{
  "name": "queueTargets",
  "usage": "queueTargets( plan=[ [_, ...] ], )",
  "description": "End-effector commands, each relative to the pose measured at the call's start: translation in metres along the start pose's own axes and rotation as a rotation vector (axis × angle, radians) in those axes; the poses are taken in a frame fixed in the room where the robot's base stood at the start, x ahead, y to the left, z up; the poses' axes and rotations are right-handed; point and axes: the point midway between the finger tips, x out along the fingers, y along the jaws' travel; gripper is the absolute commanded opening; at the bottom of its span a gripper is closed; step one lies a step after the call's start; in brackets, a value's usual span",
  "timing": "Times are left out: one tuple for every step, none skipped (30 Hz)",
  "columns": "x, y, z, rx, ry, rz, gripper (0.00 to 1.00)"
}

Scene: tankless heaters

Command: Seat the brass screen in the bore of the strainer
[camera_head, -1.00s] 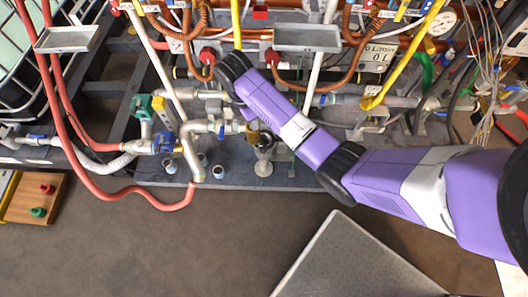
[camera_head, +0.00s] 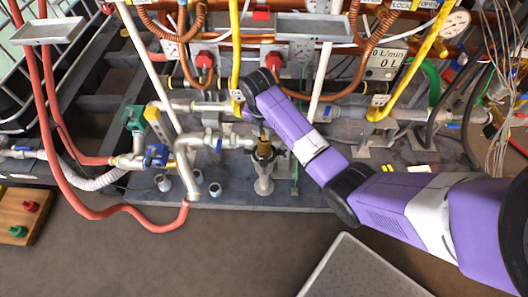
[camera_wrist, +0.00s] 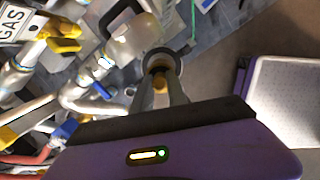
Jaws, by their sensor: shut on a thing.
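The brass screen (camera_head: 264,136) is a small upright brass piece under my gripper (camera_head: 262,126). It also shows in the wrist view (camera_wrist: 159,80) between the two fingers of my gripper (camera_wrist: 160,88), which are shut on it. The strainer (camera_head: 264,186) is a grey upright body on a round foot, directly below the screen. Its round open mouth shows in the wrist view (camera_wrist: 158,54), with the screen overlapping its near part. The screen's lower end is at the mouth; I cannot tell whether it has entered the bore. The fingers hide part of the screen.
Grey pipes with a blue valve (camera_head: 156,155) stand left of the strainer. A yellow pipe (camera_head: 235,60) and a white pipe (camera_head: 322,75) rise behind, near my arm. A grey tray (camera_head: 312,27) hangs above.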

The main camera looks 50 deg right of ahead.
Motion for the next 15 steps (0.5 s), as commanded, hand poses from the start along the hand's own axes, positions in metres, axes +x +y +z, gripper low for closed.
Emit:
queueTargets(
  plan=[
    [0.017,-0.001,-0.003,0.000,0.001,-0.002,0.00],
    [0.024,-0.001,-0.004,0.000,0.001,-0.002,0.00],
    [0.032,0.000,-0.005,0.000,0.001,-0.002,0.00],
    [0.037,-0.001,-0.006,0.000,0.001,-0.002,0.00],
    [0.042,0.000,-0.006,0.000,0.000,-0.001,0.00],
    [0.048,-0.001,-0.007,0.000,0.001,-0.001,0.00],
    [0.051,0.000,-0.008,0.000,0.000,-0.001,0.00],
    [0.054,0.000,-0.008,0.000,0.000,0.001,0.00],
    [0.056,0.000,-0.008,0.000,0.000,0.001,0.00],
    [0.058,0.000,-0.009,0.000,0.000,0.001,0.00],
    [0.059,0.000,-0.009,0.000,0.000,0.000,0.00],
    [0.060,0.000,-0.009,0.000,0.000,0.000,0.00],
    [0.062,0.000,-0.009,0.000,0.000,0.000,0.00],
    [0.064,0.000,-0.010,0.000,0.000,0.000,0.00],
    [0.068,0.000,-0.010,0.000,0.000,0.001,0.00]
  ],
)
